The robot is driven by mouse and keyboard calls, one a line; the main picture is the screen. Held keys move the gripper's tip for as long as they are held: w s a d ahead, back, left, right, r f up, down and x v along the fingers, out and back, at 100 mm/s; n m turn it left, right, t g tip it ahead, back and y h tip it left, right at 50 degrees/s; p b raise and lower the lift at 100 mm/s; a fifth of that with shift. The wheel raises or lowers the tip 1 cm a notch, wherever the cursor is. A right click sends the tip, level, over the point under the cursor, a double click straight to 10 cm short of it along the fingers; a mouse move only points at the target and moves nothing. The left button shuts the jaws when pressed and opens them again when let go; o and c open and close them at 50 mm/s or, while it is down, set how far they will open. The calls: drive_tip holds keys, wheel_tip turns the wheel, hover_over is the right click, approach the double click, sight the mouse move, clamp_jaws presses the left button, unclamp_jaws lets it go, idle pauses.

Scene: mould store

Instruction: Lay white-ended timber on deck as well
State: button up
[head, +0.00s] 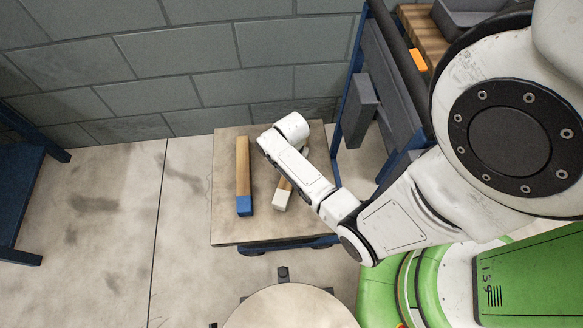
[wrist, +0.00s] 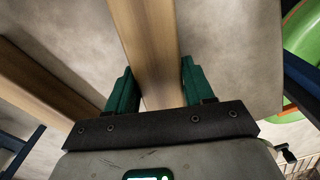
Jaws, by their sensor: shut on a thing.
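The white-ended timber (head: 282,196) is over the pale deck (head: 226,222) in the head view, with its white end toward me and much of its length hidden under my arm. In the wrist view my gripper (wrist: 157,66) has its green fingers on both sides of this timber (wrist: 145,30), shut on it. I cannot tell whether the timber touches the deck or is held just above it. The blue-ended timber (head: 243,172) lies on the deck to the left, apart from the white-ended one. It also shows at the left of the wrist view (wrist: 38,82).
A grey block wall (head: 180,70) stands behind the deck. A blue-framed rack with dark panels (head: 375,95) is close on the right. A blue frame (head: 22,190) stands at the far left. A round pale top (head: 290,308) is in front. Floor left of the deck is clear.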

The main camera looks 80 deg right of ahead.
drive_tip(key=shift+f, duration=0.25)
drive_tip(key=shift+f, duration=0.1)
drive_tip(key=o, duration=1.3)
wheel_tip(320, 180, up, 11)
drive_tip(key=p, duration=0.3)
drive_tip(key=s+a+r+m, duration=0.1)
drive_tip(key=a+r+m, duration=0.4)
drive_tip(key=a+m, duration=0.4)
drive_tip(key=a+r+m+t, duration=0.1)
drive_tip(key=a+r+m, duration=0.5)
drive_tip(key=a+m, duration=0.2)
drive_tip(key=shift+s+a+m, duration=0.4)
drive_tip(key=shift+a, duration=0.4)
